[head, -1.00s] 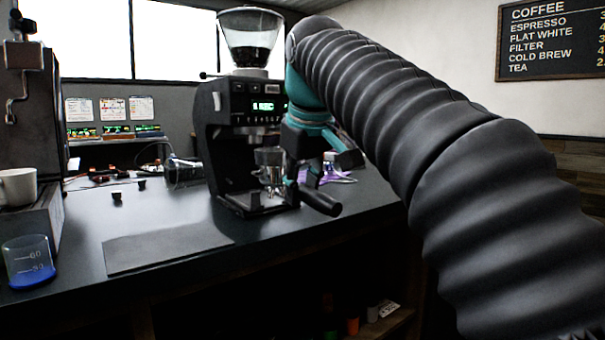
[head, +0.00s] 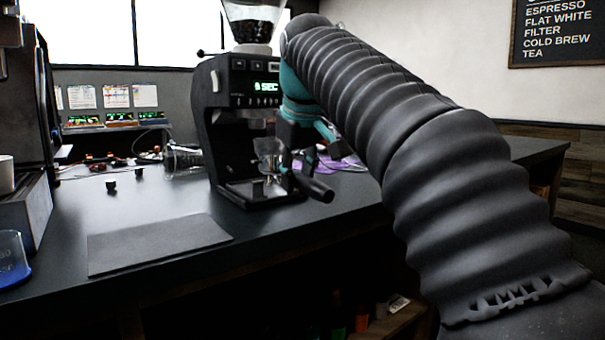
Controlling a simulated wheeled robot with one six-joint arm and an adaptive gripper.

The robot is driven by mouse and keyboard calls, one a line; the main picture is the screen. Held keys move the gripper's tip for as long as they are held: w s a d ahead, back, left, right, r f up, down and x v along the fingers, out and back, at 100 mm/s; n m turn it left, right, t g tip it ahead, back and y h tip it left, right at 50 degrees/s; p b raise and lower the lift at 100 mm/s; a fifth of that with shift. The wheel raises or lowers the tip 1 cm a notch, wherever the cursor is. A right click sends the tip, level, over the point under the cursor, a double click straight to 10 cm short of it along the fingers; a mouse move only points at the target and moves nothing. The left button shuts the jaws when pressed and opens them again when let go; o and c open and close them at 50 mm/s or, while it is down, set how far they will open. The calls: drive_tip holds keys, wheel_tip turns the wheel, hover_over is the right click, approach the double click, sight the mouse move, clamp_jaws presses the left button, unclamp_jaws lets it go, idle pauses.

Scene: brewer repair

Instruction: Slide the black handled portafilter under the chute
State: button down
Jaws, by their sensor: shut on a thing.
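The black grinder (head: 228,130) stands on the counter with a bean hopper (head: 252,22) on top and a lit green display. Its chute area (head: 256,125) is on the front, under the display. The portafilter's black handle (head: 314,187) sticks out toward the lower right from the grinder's front. A shiny, clear-looking part (head: 268,152) shows under the chute area; I cannot tell whether it is the portafilter's head. My gripper (head: 292,163) is at the inner end of the handle, shut on the portafilter. Its fingertips are partly hidden and dark.
A flat grey mat (head: 158,243) lies on the counter left of the grinder. A metal pitcher (head: 183,159) and small dark items stand behind it. A purple cloth (head: 335,164) lies behind my gripper. A blue-filled beaker (head: 12,262) and a machine stand at the left edge.

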sight(277, 170)
drive_tip(key=shift+w+a+f, duration=0.25)
drive_tip(key=shift+w+a, duration=0.05)
drive_tip(key=shift+w, duration=0.1)
drive_tip(key=shift+w+a+f+p, duration=0.1)
drive_tip(key=shift+w+a+p, duration=0.2)
drive_tip(key=shift+w+a, duration=0.35)
drive_tip(key=shift+w+a+f+p, duration=0.1)
drive_tip(key=shift+w+a+p, duration=0.25)
drive_tip(key=shift+w, duration=0.5)
drive_tip(key=shift+w+a+f+p, duration=0.1)
drive_tip(key=shift+w+a+p, duration=0.1)
drive_tip(key=shift+w+a, duration=0.45)
drive_tip(key=shift+w+f, duration=0.25)
drive_tip(key=shift+w, duration=0.05)
drive_tip(key=c, duration=0.8)
unclamp_jaws()
drive_tip(key=shift+f, duration=0.1)
drive_tip(key=shift+o, duration=0.2)
